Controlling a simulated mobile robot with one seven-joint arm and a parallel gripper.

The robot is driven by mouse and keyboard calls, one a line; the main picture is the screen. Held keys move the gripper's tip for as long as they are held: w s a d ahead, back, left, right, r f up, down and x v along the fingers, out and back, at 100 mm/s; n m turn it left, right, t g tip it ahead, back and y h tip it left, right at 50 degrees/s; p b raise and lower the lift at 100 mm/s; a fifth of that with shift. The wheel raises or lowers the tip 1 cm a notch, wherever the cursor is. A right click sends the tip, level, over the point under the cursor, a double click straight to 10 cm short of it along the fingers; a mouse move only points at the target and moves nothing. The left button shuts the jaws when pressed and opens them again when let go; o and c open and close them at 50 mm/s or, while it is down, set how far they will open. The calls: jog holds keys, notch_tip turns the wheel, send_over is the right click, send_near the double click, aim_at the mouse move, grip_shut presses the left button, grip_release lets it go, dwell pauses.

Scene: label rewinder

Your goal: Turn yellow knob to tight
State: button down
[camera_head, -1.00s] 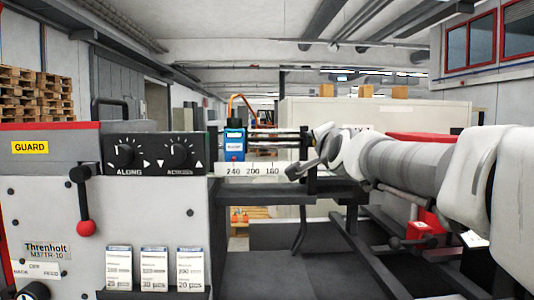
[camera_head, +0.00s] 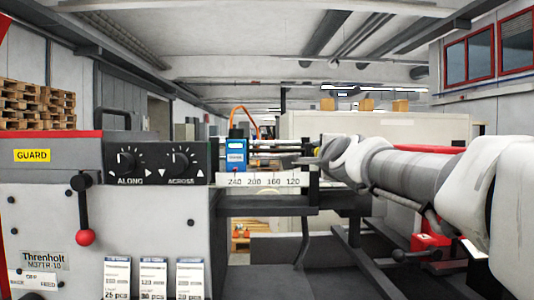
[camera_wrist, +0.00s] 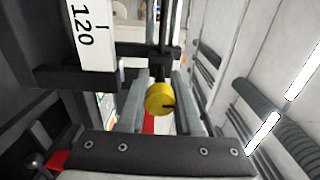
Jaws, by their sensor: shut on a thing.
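The yellow knob (camera_wrist: 160,99) is round with a dark mark on its face. It shows in the wrist view between the two grey fingers of my gripper (camera_wrist: 161,84). My gripper is shut on it. In the head view my gripper (camera_head: 313,158) reaches in from the right at the right end of the white number scale (camera_head: 262,181). The knob is hidden there behind my arm and gripper. I cannot read any tight mark beside the knob.
A blue device (camera_head: 235,155) with an orange cable stands above the scale. The machine's grey front, with a black dial panel (camera_head: 155,160) and a red-ended lever (camera_head: 85,237), fills the left. Dark rails (camera_head: 265,204) run below the scale. A red part (camera_head: 432,241) sits below my arm.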

jog(key=c, duration=0.6)
grip_release()
